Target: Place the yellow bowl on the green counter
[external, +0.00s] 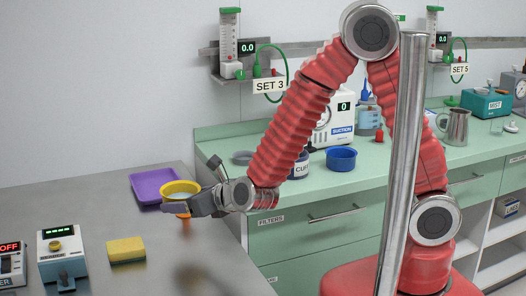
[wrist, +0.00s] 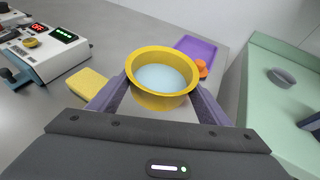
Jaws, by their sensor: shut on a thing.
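The yellow bowl (external: 181,187) is held by my gripper (external: 188,204) over the grey metal table at the left. In the wrist view the yellow bowl (wrist: 160,95) sits upright between the two fingers of my gripper (wrist: 160,98), one on each side. A pale bluish fill or inner surface shows inside it; I cannot tell which. The green counter (external: 215,155) stands to the right of the metal table, and its edge also shows at the right of the wrist view (wrist: 258,100).
A purple tray (external: 148,188), an orange item (external: 185,222) and a yellow sponge (external: 126,250) are on the metal table. A grey dish (external: 243,157), a blue bowl (external: 341,158), a cup (external: 300,166) and a suction unit (external: 335,122) stand on the counter. Bare counter shows near its left end.

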